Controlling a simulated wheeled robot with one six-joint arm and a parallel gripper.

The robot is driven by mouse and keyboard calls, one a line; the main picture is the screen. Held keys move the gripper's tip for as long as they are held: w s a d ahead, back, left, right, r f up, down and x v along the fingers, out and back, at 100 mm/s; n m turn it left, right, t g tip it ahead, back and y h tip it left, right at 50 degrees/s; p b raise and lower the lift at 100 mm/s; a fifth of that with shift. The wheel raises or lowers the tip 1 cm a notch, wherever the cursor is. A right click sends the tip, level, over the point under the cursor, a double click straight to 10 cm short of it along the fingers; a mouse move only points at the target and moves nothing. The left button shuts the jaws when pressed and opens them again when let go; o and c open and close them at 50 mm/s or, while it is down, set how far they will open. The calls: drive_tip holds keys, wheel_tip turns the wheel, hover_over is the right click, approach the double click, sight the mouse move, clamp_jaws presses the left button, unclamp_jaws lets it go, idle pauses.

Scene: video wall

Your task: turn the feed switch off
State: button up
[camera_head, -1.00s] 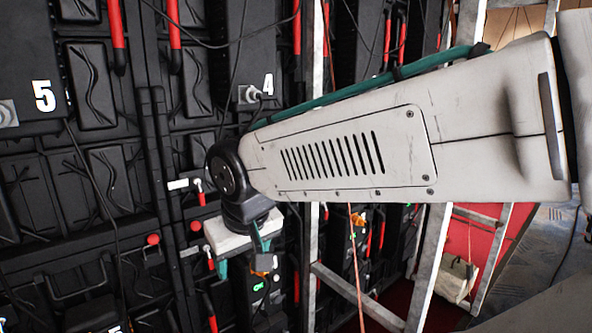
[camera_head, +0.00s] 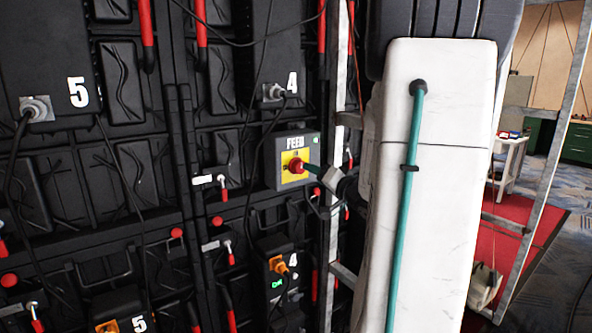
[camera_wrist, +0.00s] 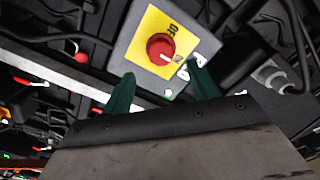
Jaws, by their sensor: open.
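The feed switch (camera_head: 295,160) is a grey box marked FEED with a yellow plate and a red rotary knob (camera_head: 295,166). It is mounted on the black wall below the number 4. In the wrist view the red knob (camera_wrist: 160,47) sits on the yellow plate, with a small white mark at its lower right and rotated lettering that looks like ON beside it. My gripper (camera_wrist: 162,84) is open, its two green fingers spread on either side below the knob. In the head view a green finger reaches close to the knob from the right; I cannot tell whether it touches.
An orange switch (camera_head: 281,267) with a green light sits below, and another orange switch (camera_head: 107,327) is at bottom left. Cables hang on the wall. A metal frame (camera_head: 337,200) stands just right of the feed switch. Open floor lies at far right.

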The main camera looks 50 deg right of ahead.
sight(301, 168)
drive_tip(key=x, duration=0.7)
drive_tip(key=shift+w, duration=0.2)
drive_tip(key=shift+c, duration=0.3)
drive_tip(key=c, duration=0.9)
